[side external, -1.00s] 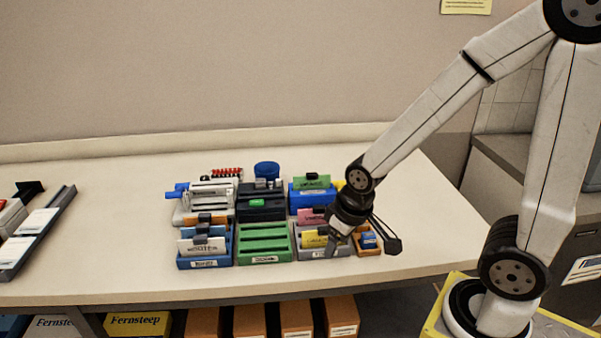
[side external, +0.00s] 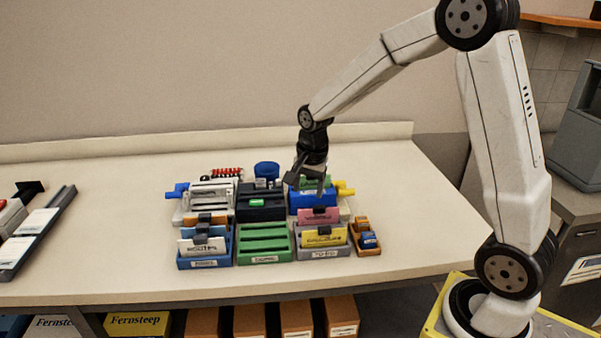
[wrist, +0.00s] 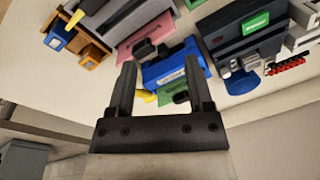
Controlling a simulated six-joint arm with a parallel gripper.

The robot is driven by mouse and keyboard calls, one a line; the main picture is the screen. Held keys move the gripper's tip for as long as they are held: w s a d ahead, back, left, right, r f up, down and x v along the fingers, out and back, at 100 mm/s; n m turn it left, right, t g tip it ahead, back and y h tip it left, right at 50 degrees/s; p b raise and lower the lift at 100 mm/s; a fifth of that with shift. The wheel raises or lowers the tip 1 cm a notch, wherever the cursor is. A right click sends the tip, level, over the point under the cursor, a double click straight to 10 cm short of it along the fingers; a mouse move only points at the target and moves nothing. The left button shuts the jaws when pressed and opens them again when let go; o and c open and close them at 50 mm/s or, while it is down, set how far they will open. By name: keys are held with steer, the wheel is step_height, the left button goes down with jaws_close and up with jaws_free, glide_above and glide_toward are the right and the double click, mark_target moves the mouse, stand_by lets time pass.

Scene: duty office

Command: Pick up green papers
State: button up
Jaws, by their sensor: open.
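The green papers (side external: 313,182) stand in a blue holder (side external: 311,199) at the back right of the group of desk things, with a dark clip on them. They also show in the wrist view (wrist: 172,90), partly hidden. My gripper (side external: 306,188) is open and empty, pointing down at the blue holder. In the wrist view its two fingers (wrist: 161,65) lie either side of the papers and holder. I cannot tell how high the fingertips are above them.
In front are a grey tray (side external: 323,254) with pink and yellow papers, a green slotted tray (side external: 265,242), a blue tray (side external: 204,263) with white and orange papers, and an orange holder (side external: 367,249). A dark box (side external: 262,211) and blue cup (side external: 266,169) stand left. The table is clear rightward.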

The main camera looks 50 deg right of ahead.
mark_target(312, 179)
steer(key=w+d+m, duration=0.2)
steer(key=d+m, duration=0.1)
steer(key=m, duration=0.1)
steer(key=w+d+m, duration=0.3)
steer(key=d+m, duration=0.1)
steer(key=w+d+r+m+g, duration=0.1)
steer(key=w+d+m, duration=0.1)
steer(key=d+m, duration=0.2)
steer(key=shift+w+m, duration=0.25)
steer(key=shift+m, duration=0.15)
steer(key=shift+f, duration=1.3)
steer(key=shift+s+d+f, duration=0.15)
steer(key=shift+f, duration=2.5)
jaws_close()
